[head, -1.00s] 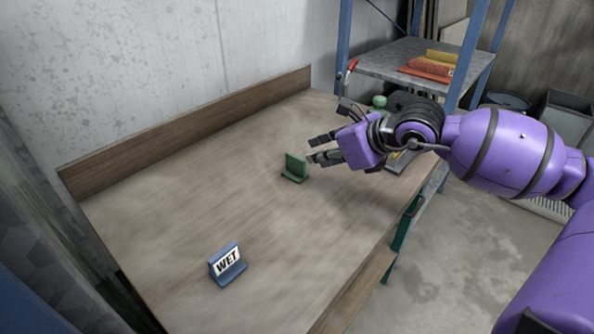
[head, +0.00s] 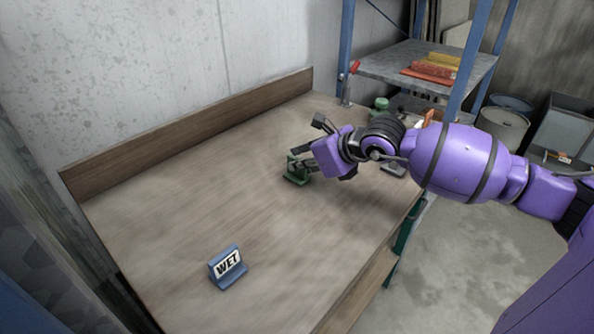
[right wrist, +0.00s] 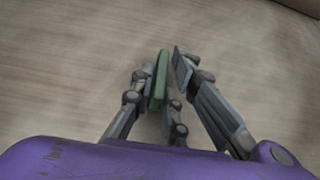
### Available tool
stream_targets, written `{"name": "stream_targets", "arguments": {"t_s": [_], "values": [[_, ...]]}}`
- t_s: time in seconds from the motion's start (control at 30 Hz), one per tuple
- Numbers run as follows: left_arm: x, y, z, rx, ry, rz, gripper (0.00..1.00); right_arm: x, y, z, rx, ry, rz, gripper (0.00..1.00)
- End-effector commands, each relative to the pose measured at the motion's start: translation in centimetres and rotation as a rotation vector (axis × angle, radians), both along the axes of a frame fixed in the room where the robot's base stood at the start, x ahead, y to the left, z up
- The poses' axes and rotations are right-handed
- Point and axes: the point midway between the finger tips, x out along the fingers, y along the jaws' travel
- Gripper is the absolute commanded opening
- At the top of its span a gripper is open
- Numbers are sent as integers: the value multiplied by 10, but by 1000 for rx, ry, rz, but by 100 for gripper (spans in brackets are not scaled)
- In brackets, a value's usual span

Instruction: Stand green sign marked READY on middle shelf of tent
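The green sign (head: 296,172) stands upright on the wooden bench top, beyond the blue sign; no lettering on it shows from here. My right gripper (head: 302,159) is at the green sign with its fingers to either side of it. In the right wrist view the green sign (right wrist: 159,81) is seen edge-on between the fingers of the open gripper (right wrist: 163,75). A gap shows between the sign and the right-hand finger; the left-hand finger is close to it, and I cannot tell whether it touches. My left gripper is not in view. The tent is not in view.
A blue sign marked WET (head: 227,267) stands on the near part of the wooden bench (head: 190,200). A blue-framed metal shelf rack (head: 385,66) with red and yellow items (head: 435,66) stands at the back right. Much of the bench is clear.

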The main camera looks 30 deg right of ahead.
Motion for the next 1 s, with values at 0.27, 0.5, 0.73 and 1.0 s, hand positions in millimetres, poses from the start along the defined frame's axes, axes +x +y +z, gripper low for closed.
{"name": "stream_targets", "arguments": {"t_s": [0.27, 0.5, 0.73, 1.0], "values": [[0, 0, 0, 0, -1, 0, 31, 0, 0, 0, 0, 1, 0, 0], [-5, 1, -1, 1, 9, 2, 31, 0, 0, 0, 0, 0, 0, 0], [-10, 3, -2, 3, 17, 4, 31, 0, 0, 12, -1, -1, 0, 0], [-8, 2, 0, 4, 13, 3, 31, -21, -1, 54, -7, 1, 2, 0]]}}
